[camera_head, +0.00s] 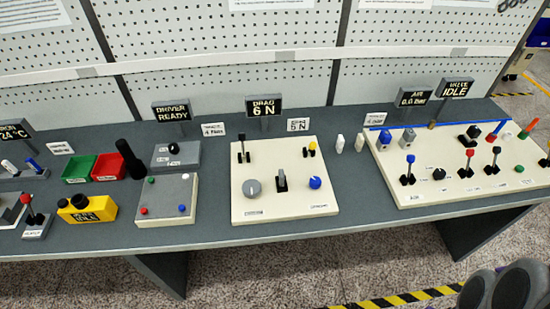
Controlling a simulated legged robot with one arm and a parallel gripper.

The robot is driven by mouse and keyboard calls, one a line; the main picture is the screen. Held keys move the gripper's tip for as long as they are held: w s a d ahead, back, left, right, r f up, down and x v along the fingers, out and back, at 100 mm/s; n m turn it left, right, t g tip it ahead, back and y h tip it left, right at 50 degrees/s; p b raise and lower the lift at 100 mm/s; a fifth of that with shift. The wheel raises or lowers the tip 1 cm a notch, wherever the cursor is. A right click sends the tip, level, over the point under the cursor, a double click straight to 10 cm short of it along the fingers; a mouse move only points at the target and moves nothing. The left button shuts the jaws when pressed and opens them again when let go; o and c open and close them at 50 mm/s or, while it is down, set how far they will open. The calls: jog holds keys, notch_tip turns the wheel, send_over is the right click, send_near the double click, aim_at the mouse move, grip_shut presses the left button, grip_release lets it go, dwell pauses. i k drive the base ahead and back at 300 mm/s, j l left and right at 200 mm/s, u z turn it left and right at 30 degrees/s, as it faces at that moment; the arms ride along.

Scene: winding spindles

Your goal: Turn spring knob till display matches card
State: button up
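The middle cream panel (277,211) holds a round grey knob (253,187) at its left and a blue knob (315,183) at its right. Labels lie below both knobs but are too small to read, so I cannot tell which is the spring knob. A black upright lever (281,180) stands between them. The display (265,106) behind the panel reads "DRAG 6 N". A white card (298,125) right of it shows a digit and "N"; the digit is unclear.
Another lever panel (465,170) stands right. Floor before the grey bench (370,230) is mostly clear, with striped tape (395,300).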

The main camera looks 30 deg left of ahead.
aim_at(315, 183)
jog(key=u, duration=1.45)
